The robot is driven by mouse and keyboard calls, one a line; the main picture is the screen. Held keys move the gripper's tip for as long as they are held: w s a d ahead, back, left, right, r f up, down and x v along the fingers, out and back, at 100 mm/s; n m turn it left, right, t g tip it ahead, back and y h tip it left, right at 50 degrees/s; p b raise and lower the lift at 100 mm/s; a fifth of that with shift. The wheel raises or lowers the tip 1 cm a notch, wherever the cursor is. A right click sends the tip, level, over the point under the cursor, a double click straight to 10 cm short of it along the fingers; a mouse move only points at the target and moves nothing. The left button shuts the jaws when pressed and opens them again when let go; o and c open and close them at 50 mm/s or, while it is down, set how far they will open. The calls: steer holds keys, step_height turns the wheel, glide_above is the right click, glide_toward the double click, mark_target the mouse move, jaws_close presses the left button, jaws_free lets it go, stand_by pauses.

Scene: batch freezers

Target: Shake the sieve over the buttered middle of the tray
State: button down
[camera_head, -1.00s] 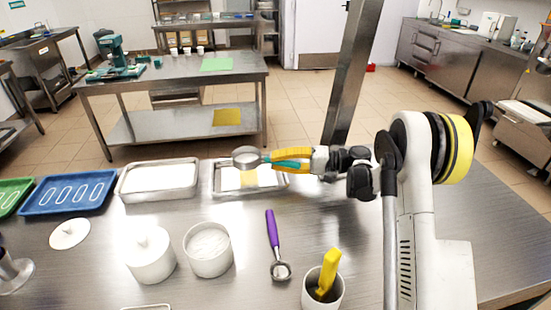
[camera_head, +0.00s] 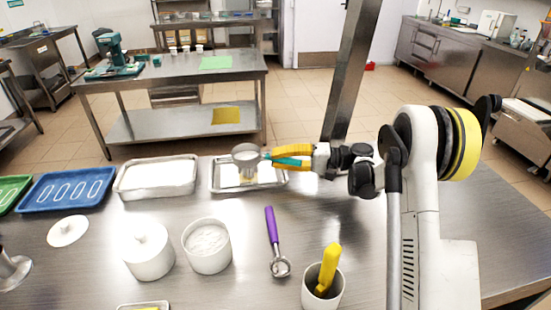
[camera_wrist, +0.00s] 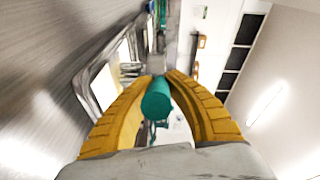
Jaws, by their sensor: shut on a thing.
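My gripper (camera_head: 291,157) is shut on the teal handle (camera_wrist: 156,101) of the sieve; its yellow fingers close around the handle from both sides in the wrist view. The sieve's round metal bowl (camera_head: 246,153) is held to the left of the fingers, above the tray (camera_head: 222,186). The tray is shallow and metal, with a white surface and a yellowish patch in its middle, partly hidden under the sieve. In the wrist view the tray (camera_wrist: 100,88) lies left of the handle. The sieve's contents cannot be made out.
A white-filled tray (camera_head: 155,195) and a blue tray (camera_head: 66,207) stand to the left. In front are a lidded white pot (camera_head: 147,252), an open tub of white powder (camera_head: 207,247), a purple-handled scoop (camera_head: 273,235) and a cup with a yellow tool (camera_head: 323,290).

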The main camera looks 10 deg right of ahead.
steer(key=w, duration=0.2)
steer(key=shift+w+f, duration=0.1)
steer(key=shift+w, duration=0.2)
steer(key=s+b, duration=0.1)
steer(key=s, duration=0.2)
steer(key=shift+s, duration=0.3)
steer(key=w, duration=0.3)
steer(key=shift+w, duration=0.35)
steer(key=s+b, duration=0.1)
steer(key=s, duration=0.2)
steer(key=shift+s, duration=0.3)
steer(key=w, duration=0.3)
steer(key=shift+w, duration=0.25)
steer(key=s, duration=0.3)
steer(key=shift+s+b, duration=0.25)
steer(key=shift+b, duration=0.1)
steer(key=w, duration=0.3)
steer(key=shift+w, duration=0.3)
steer(key=s, duration=0.3)
steer(key=shift+s+b, duration=0.3)
steer(key=shift+b, duration=0.1)
steer(key=w, duration=0.3)
steer(key=shift+w, duration=0.35)
